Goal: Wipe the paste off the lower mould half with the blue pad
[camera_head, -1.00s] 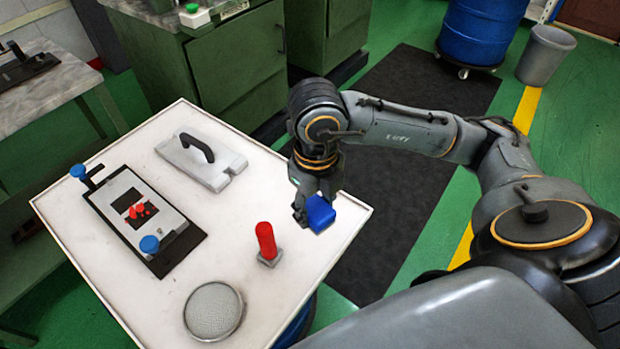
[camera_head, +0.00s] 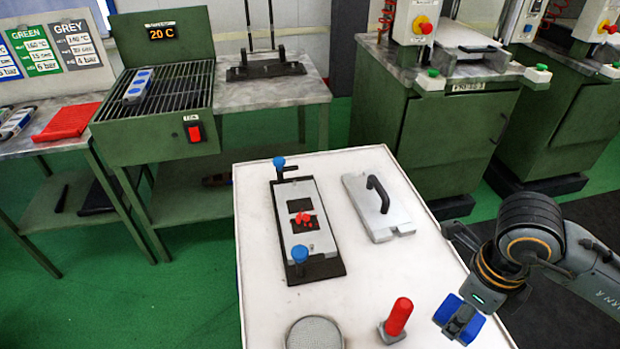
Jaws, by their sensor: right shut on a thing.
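The lower mould half (camera_head: 318,236) lies on a dark base plate on the white table, with two dark square cavities. Red paste (camera_head: 305,219) sits on and around the nearer cavity. Two blue knobs stand at the far and near ends of the base plate. My right gripper (camera_head: 466,311) is shut on the blue pad (camera_head: 447,309) and holds it at the table's right edge, to the right of the mould and apart from it. The pad shows on both sides of the fingers. My left gripper is not in view.
The upper mould half with a black handle (camera_head: 377,194) lies right of the lower half. A red-handled tool (camera_head: 398,317) and a round mesh dish (camera_head: 315,334) stand near the front. Behind are a grill heater (camera_head: 157,95) reading 20 C and green presses (camera_head: 440,130).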

